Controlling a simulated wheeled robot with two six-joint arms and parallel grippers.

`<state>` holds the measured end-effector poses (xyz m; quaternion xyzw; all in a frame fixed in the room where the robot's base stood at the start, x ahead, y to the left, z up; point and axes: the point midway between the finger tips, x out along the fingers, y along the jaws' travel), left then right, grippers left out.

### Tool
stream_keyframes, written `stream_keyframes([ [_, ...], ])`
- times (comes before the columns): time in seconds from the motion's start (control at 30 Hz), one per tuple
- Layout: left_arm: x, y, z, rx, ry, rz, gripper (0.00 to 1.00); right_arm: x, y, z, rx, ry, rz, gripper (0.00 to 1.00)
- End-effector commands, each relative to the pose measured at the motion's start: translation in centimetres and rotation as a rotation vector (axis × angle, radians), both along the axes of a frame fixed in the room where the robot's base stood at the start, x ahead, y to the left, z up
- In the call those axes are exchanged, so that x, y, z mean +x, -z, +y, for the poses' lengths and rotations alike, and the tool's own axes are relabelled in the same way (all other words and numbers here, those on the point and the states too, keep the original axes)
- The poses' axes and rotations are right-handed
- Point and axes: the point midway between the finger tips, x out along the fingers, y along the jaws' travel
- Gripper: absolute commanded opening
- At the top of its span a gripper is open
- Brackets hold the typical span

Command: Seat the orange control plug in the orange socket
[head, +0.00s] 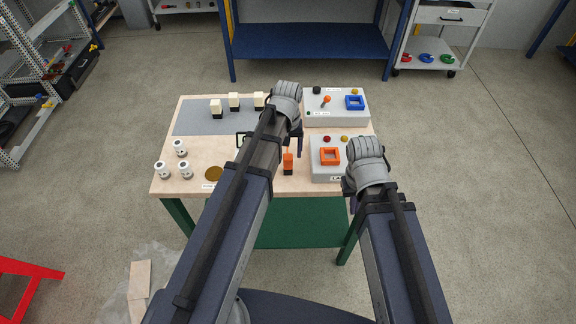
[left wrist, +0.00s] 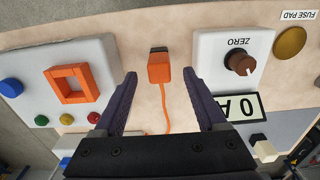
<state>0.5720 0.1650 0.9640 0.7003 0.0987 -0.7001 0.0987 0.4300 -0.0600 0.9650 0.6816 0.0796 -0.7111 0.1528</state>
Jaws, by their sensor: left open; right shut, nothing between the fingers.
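In the head view my left arm hides most of that gripper. My right gripper (head: 353,204) is shut and empty near the table's front right, its fingers mostly hidden.
A second box behind holds a blue socket (head: 354,102) and an orange lever (head: 326,99). A ZERO knob (left wrist: 240,64), a meter (left wrist: 240,106) and a brass fuse pad (head: 213,173) are near the plug.

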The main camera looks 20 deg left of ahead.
Motion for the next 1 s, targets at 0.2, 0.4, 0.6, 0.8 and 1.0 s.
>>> stream_keyframes([
  [0.2, 0.1, 2.2, 0.0, 0.0, 0.0, 0.0, 0.74, 0.0, 2.2, 0.0, 0.0, 0.0, 0.0, 0.0],
  [0.4, 0.2, 4.7, -0.1, 0.0, 0.0, 0.0, 0.74, 0.0, 4.7, 0.0, 0.0, 0.0, 0.0, 0.0],
  [0.6, 0.2, 5.1, -0.1, 0.0, 0.0, 0.0, 0.74, 0.0, 5.1, 0.0, 0.0, 0.0, 0.0, 0.0],
  [0.8, 0.2, 5.0, -0.1, 0.0, 0.0, 0.0, 0.68, 0.0, 5.0, 0.0, 0.0, 0.0, 0.0, 0.0],
  [1.0, 0.2, 5.0, -0.1, 0.0, 0.0, 0.0, 0.46, 0.0, 5.0, 0.0, 0.0, 0.0, 0.0, 0.0],
])
